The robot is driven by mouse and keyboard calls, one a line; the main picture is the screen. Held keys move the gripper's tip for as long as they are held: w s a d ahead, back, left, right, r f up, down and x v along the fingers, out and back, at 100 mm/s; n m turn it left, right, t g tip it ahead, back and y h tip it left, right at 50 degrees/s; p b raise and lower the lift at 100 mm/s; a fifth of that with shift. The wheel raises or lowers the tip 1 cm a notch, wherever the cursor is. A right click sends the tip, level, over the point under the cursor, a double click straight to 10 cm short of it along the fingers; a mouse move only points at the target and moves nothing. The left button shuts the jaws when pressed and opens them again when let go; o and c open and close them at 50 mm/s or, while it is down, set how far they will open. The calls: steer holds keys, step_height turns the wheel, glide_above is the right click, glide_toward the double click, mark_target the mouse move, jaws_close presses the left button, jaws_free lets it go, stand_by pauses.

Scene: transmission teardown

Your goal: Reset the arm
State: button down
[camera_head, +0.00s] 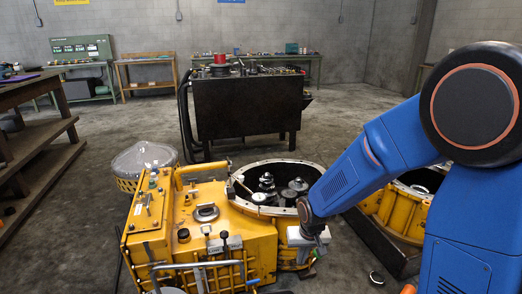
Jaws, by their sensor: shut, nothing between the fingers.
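My blue arm comes in from the right, bent at a large dark joint. Its end slopes down to my gripper (309,238), which is small here and shut with nothing held. It is in front of the right rim of the yellow transmission housing (205,225). I cannot tell whether it touches the housing. The housing's round opening (280,167) shows gears and shafts (268,187) inside. My wrist covers part of its right edge.
A second yellow housing part (375,207) lies in a dark tray at right, partly hidden by my arm. A black bench (247,105) stands behind. A domed basket (143,163) and wooden shelf (40,147) are at left. Floor between is clear.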

steer(key=s+d+r+t, duration=0.1)
steer(key=s+d+r, duration=0.6)
steer(key=s+r, duration=0.4)
steer(key=s+d+r+t, duration=0.1)
steer(key=s+d+r, duration=0.7)
steer(key=s+r, duration=0.3)
steer(key=shift+s+r+m+t+h, duration=0.3)
steer(key=shift+s+r+t, duration=0.1)
steer(key=shift+s, duration=0.75)
